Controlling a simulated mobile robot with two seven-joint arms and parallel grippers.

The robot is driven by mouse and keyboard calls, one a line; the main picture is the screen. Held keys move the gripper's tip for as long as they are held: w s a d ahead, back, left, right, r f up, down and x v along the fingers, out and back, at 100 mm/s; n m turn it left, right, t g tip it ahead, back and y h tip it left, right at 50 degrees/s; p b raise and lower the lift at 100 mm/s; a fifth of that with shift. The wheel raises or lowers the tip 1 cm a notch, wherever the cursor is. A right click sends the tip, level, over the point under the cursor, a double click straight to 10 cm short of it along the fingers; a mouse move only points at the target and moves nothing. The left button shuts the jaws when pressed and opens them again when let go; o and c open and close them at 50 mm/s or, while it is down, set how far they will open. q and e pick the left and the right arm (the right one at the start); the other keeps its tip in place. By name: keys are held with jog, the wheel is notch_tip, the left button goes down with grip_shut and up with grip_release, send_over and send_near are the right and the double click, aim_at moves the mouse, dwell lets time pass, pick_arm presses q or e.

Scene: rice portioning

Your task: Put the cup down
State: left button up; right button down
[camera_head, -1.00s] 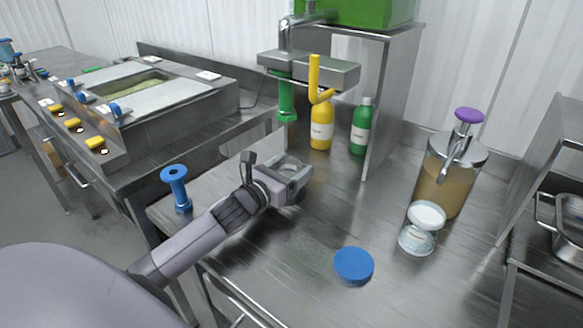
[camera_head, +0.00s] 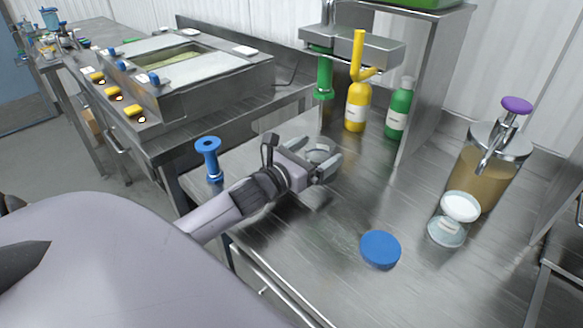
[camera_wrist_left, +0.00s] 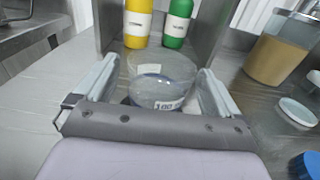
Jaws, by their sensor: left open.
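A clear cup with a white label (camera_wrist_left: 160,82) stands upright between the spread fingers of my left gripper (camera_wrist_left: 158,95) in the left wrist view. Gaps show between the cup and both fingers. In the head view the cup (camera_head: 318,155) is mostly hidden by my left gripper (camera_head: 325,165), which is low over the steel table (camera_head: 300,225). The cup appears to rest on the table. My right gripper is not in view.
A blue lid (camera_head: 380,249) lies on the table. Yellow (camera_head: 357,107) and green (camera_head: 399,110) bottles stand behind. A blue-handled tool (camera_head: 209,158) stands at the left edge.

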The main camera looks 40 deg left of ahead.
pick_arm(q)
jog(key=s, duration=0.6)
jog(key=s+b, duration=0.1)
jog(key=s, duration=0.2)
jog(key=shift+a, duration=0.4)
